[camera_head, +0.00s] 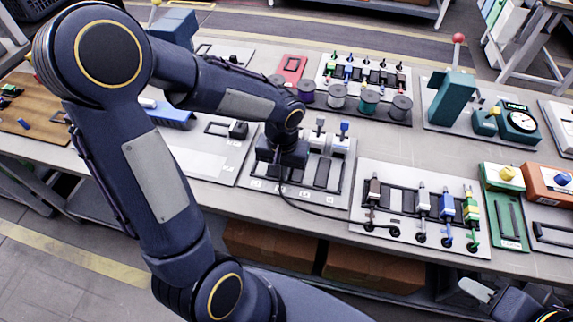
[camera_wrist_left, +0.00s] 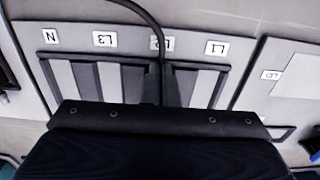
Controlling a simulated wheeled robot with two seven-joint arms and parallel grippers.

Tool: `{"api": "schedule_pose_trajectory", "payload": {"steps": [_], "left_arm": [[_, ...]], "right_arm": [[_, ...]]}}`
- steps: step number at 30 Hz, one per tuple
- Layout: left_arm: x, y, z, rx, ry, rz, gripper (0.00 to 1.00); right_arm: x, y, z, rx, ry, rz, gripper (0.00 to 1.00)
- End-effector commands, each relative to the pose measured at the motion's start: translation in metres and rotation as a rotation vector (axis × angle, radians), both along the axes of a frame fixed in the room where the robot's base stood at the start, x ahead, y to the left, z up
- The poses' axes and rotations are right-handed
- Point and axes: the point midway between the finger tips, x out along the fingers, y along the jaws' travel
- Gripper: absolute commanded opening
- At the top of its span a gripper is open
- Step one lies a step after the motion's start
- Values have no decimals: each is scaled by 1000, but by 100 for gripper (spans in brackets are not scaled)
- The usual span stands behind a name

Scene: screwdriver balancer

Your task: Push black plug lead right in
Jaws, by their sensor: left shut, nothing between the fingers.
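The socket board (camera_head: 335,200) is a light grey panel with dark slots. White and blue plugs (camera_head: 343,130) stand at its far edge. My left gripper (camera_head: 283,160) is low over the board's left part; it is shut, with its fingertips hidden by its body. A black lead (camera_head: 315,211) comes out beside it and curves right across the bench. In the left wrist view, the lead (camera_wrist_left: 158,40) crosses the L2 label and runs under the gripper's dark front edge. The black plug and its seating are hidden. My right gripper (camera_head: 477,290) is partly visible at lower right; its opening is unclear.
A plug rack (camera_head: 400,238) with brown, grey, blue and green-yellow plugs stands right of the board. Several spools (camera_head: 370,102) are behind. A teal press (camera_head: 452,95) and dial gauge (camera_head: 518,120) are at the back right. My left arm covers much of the left bench.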

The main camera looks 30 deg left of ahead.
Motion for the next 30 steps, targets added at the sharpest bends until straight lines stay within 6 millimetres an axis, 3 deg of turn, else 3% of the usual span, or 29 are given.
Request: {"api": "schedule_pose_trajectory", "payload": {"steps": [30], "left_arm": [[20, 5, 0, 0, 0, 1, 0]], "right_arm": [[0, 0, 2, 0, 0, 0, 36]]}}
